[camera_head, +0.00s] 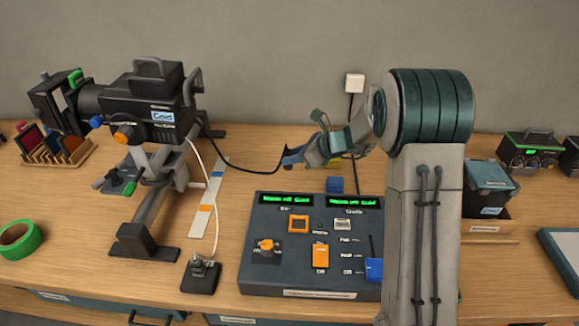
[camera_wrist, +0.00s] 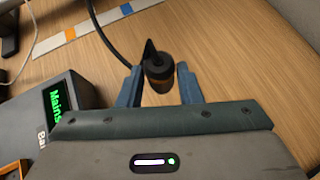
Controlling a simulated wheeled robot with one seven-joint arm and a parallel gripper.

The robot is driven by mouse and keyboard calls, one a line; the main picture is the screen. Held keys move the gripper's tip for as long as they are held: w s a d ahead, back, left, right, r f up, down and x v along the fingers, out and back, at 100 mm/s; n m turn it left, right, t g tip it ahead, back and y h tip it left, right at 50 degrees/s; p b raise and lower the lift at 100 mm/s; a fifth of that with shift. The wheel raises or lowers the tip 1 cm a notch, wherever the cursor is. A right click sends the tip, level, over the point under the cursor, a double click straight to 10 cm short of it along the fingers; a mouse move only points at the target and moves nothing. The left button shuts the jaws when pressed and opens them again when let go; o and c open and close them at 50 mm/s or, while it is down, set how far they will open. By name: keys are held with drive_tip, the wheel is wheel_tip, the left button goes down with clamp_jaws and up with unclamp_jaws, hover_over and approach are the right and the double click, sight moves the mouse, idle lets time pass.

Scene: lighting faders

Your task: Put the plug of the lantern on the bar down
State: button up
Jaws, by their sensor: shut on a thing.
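The lantern (camera_head: 150,105) is a black stage light with an orange knob and a blue label, mounted on a grey stand on the bench. A black cable (camera_head: 245,164) droops from its back to my gripper (camera_head: 290,158), which is above the bench behind the console.
A dark console (camera_head: 300,277) with green displays, an orange fader and switches stands in front of my gripper. A small blue block (camera_head: 335,185) is behind it. A striped strip (camera_head: 208,200) lies left of bare wood. A small black box (camera_head: 200,275) is at the front.

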sight(292, 167)
drive_tip(key=shift+x, duration=0.85)
wheel_tip(292, 167, down, 4)
drive_tip(key=shift+r, duration=0.1)
drive_tip(key=shift+f+b, duration=0.3)
drive_tip(key=shift+f, duration=0.15)
drive_tip(key=o, duration=1.1)
drive_tip(key=shift+r, duration=0.1)
drive_tip(key=shift+c, duration=0.2)
drive_tip(key=shift+r, duration=0.1)
